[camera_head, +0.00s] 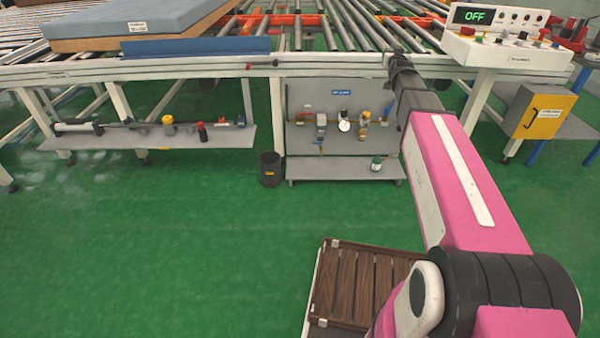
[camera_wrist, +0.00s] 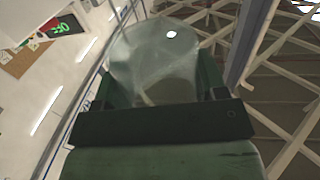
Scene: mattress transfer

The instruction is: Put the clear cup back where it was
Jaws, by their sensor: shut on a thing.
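The clear cup (camera_wrist: 150,60) is see-through and pale, and fills the upper middle of the wrist view. My gripper (camera_wrist: 157,84) is shut on it, with a dark green finger on each side of the cup and a dark bar across the near side. The cup looks tilted in the picture, and its lower part is hidden behind the bar. In the head view my pink arm reaches up to the conveyor's edge. I cannot make out the cup or the fingertips there.
A roller conveyor (camera_head: 345,28) spans the back, with a blue mattress (camera_head: 150,14) on it. A control box (camera_head: 510,50) reading OFF stands right. Below are a low shelf (camera_head: 100,142) with tools, a fittings rack (camera_head: 335,172) and a black bin (camera_head: 270,170). Green floor (camera_head: 170,250) lies open.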

